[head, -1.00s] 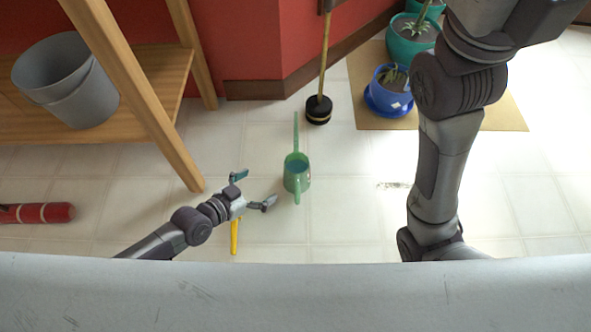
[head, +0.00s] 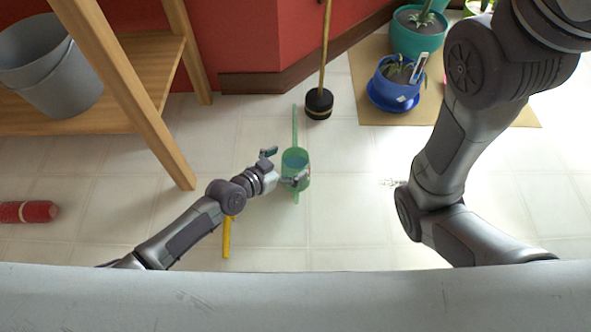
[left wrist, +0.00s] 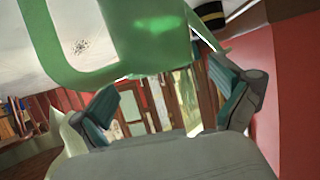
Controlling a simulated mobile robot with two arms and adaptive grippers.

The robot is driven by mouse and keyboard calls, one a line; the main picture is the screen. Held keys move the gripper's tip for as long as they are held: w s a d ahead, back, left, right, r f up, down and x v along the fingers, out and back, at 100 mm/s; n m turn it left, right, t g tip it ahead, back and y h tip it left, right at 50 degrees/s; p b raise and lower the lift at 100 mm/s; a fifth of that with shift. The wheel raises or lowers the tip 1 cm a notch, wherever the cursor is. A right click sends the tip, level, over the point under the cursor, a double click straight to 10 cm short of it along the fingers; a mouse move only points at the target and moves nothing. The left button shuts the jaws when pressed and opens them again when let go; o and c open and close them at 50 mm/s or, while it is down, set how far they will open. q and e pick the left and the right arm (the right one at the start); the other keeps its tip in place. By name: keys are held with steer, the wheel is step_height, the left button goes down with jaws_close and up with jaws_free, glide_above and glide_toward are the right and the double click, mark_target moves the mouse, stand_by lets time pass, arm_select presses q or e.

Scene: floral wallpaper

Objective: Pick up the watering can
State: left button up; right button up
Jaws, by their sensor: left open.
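The green watering can (head: 296,160) stands on the pale tiled floor, with its long thin spout pointing toward the wall. My left gripper (head: 283,167) is open at the can's left side, with one finger overlapping the can's near part in the head view. In the left wrist view the can (left wrist: 130,45) fills the top, close in front of the open left gripper (left wrist: 172,103). I cannot tell whether a finger touches it. My right gripper is out of the picture.
A wooden shelf (head: 150,62) with grey buckets (head: 62,88) stands at the left. A black-headed tool (head: 318,104) is beyond the can, and potted plants (head: 396,92) are at the upper right. A yellow object (head: 227,238) and a red cylinder (head: 28,212) lie nearer.

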mark_target(295, 154)
arm_select(q)
steer(key=x, duration=0.2)
steer(key=shift+w+d+f+b, duration=0.15)
steer(key=shift+w+b, duration=0.05)
steer(key=shift+b, duration=0.2)
steer(key=c, duration=1.5)
steer(key=shift+c, duration=1.1)
